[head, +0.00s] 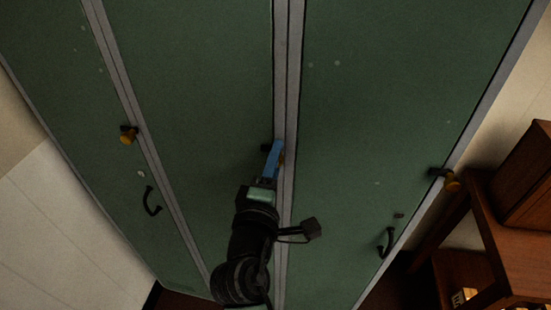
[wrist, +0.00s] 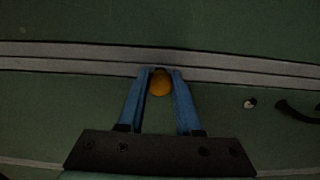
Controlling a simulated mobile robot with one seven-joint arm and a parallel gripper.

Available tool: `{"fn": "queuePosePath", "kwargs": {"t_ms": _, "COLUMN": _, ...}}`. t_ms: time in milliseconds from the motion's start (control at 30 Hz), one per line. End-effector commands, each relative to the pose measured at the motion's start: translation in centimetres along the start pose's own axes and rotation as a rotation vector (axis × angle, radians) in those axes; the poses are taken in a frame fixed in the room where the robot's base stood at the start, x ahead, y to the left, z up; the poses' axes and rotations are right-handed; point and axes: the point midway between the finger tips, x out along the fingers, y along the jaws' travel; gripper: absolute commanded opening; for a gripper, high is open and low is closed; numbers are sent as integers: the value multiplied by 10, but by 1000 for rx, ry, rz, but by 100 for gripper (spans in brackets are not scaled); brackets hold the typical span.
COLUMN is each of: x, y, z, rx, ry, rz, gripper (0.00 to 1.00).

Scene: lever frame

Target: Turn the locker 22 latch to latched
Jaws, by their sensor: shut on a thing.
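My gripper (head: 275,152) is at the middle latch, beside the grey post between two green locker doors. In the wrist view its blue fingers (wrist: 160,76) stand on both sides of the latch's orange knob (wrist: 160,86) and are shut on it. A little orange of this latch (head: 282,158) shows beside the fingers in the head view. The fingers hide most of its dark lever, so its angle is hard to tell. No locker number is readable.
Another orange-knobbed latch (head: 129,135) is on the left, and one more (head: 450,180) is at the right edge. Black handles (head: 151,202) (head: 387,242) curve out from the doors. A brown wooden shelf unit (head: 510,235) stands at the right.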

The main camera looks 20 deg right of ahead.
Motion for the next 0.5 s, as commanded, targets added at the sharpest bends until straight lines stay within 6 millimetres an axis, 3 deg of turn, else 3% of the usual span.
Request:
{"fn": "queuePosePath", "kwargs": {"t_ms": 133, "x": 0, "y": 0, "z": 0, "rx": 1, "ry": -1, "rz": -1, "gripper": 0}}
{"fn": "queuePosePath", "kwargs": {"t_ms": 167, "x": 0, "y": 0, "z": 0, "rx": 1, "ry": -1, "rz": -1, "gripper": 39}}
{"fn": "queuePosePath", "kwargs": {"t_ms": 300, "x": 0, "y": 0, "z": 0, "rx": 0, "ry": -1, "rz": -1, "gripper": 62}}
{"fn": "queuePosePath", "kwargs": {"t_ms": 500, "x": 0, "y": 0, "z": 0, "rx": -1, "ry": 0, "rz": -1, "gripper": 62}}
